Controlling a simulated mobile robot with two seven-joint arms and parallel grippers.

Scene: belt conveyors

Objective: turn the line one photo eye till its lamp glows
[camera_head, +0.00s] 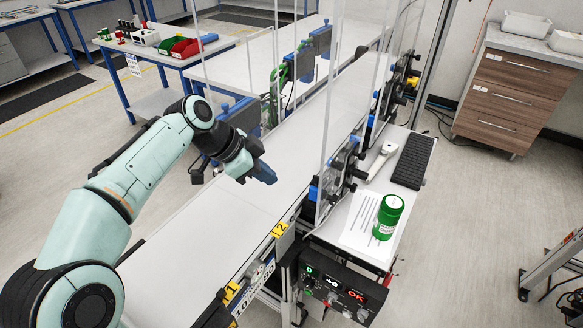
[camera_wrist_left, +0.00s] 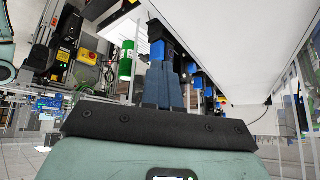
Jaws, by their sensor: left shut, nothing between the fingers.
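My left gripper (camera_head: 266,177) is shut and empty above the white belt (camera_head: 225,205). Its blue fingers (camera_wrist_left: 163,88) are together in the wrist view. Several black and blue sensor-like units line the belt's right side, one (camera_head: 314,190) near the clear guard's lower edge and a larger one (camera_head: 345,158) just behind it. The gripper is left of them and apart from them. I cannot tell which unit is the line one photo eye, and no glowing lamp on one is clear. Yellow plates marked 1 (camera_head: 232,291) and 2 (camera_head: 280,229) sit on the belt's near edge. My right gripper is not seen.
Clear guard panels (camera_head: 340,90) stand along the belt. A control box (camera_head: 335,292) with lit displays, one reading OK in red, hangs at the front.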

